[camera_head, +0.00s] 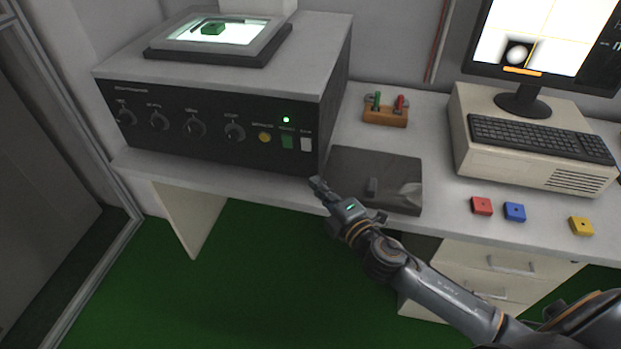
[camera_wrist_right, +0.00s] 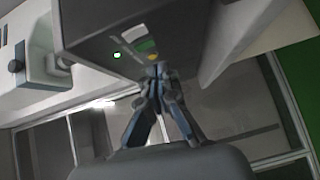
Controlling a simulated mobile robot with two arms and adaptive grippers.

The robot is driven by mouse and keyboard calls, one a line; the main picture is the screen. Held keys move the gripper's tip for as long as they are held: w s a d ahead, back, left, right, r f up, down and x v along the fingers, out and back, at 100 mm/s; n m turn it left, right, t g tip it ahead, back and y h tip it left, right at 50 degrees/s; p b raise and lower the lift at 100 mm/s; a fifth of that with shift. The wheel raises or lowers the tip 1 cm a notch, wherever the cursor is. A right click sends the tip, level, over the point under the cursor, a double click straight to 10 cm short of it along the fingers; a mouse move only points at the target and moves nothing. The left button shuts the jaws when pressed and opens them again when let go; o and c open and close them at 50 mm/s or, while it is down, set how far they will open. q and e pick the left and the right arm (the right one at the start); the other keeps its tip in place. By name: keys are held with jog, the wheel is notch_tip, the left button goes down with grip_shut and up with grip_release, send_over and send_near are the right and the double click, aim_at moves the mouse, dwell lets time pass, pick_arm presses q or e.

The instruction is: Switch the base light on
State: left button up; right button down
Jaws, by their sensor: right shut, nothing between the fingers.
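A grey instrument box (camera_head: 240,85) with a dark front panel (camera_head: 165,105) stands on the left of the desk. At the panel's right end are a yellow button (camera_head: 264,137), a green switch (camera_head: 287,142) and a white switch (camera_head: 306,144), with a lit green lamp (camera_head: 286,119) above. The labels are too blurred to read. My right gripper (camera_head: 316,184) is shut and empty, near the panel's lower right corner. In the right wrist view its fingertips (camera_wrist_right: 158,72) appear just by the yellow button (camera_wrist_right: 152,57); contact cannot be told. My left gripper is out of view.
A bright glass plate (camera_head: 222,29) on the box top carries a green block. A dark mat (camera_head: 385,165) lies beside my right gripper. Further right are a red-and-green-handled wooden holder (camera_head: 386,114), small coloured blocks (camera_head: 514,212), a keyboard (camera_head: 540,138) and a monitor (camera_head: 545,45).

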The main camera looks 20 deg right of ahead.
jog(key=v, duration=0.2)
jog(key=b+v, duration=0.1)
jog(key=v, duration=0.1)
jog(key=shift+s+f, duration=0.2)
jog(key=shift+s, duration=0.1)
